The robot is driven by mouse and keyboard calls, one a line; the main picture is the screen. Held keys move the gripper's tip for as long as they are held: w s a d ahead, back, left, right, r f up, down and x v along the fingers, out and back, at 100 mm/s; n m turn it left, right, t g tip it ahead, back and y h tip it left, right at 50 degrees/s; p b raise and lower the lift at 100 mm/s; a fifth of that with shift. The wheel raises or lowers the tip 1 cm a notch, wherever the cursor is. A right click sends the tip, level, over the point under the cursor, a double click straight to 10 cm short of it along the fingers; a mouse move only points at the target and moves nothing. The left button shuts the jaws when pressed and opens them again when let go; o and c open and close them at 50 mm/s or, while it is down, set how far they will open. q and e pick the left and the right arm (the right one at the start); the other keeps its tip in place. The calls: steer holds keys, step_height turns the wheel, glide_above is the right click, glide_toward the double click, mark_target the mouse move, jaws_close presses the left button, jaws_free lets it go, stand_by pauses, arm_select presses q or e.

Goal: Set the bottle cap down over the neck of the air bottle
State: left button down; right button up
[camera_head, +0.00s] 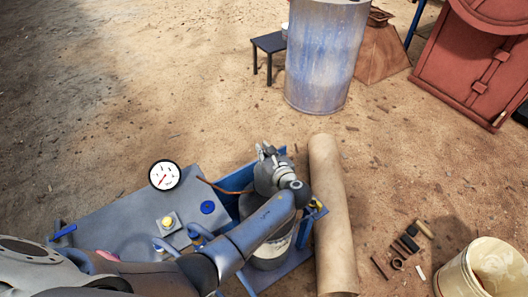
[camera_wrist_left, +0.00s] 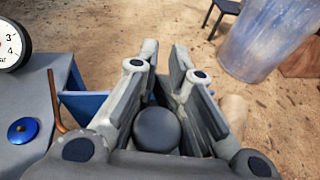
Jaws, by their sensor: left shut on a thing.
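My left gripper (camera_head: 266,152) is over the blue frame beside the bench. In the left wrist view its fingers (camera_wrist_left: 165,62) stand on either side of a dark grey round piece, which looks like the bottle cap (camera_wrist_left: 157,130), and are shut on it. The cap cannot be made out in the head view. A pale cylinder with a dark lower part, seemingly the air bottle (camera_head: 272,250), stands in the blue frame under my left arm. Its neck is hidden by the arm, so I cannot tell whether the cap touches it. My right gripper is not in view.
The grey-blue bench (camera_head: 122,212) carries a dial gauge (camera_head: 165,176), a yellow button (camera_head: 167,222) and a blue knob (camera_head: 208,207). A long tan roll (camera_head: 331,215) lies close right of the frame. A bucket (camera_head: 484,272) and small loose parts are further right.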

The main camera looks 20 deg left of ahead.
arm_select(q)
steer(key=shift+r, duration=0.1)
steer(key=c, duration=1.3)
jaws_free()
steer(key=shift+c, duration=0.2)
steer(key=shift+s, duration=0.1)
steer(key=v, duration=1.2)
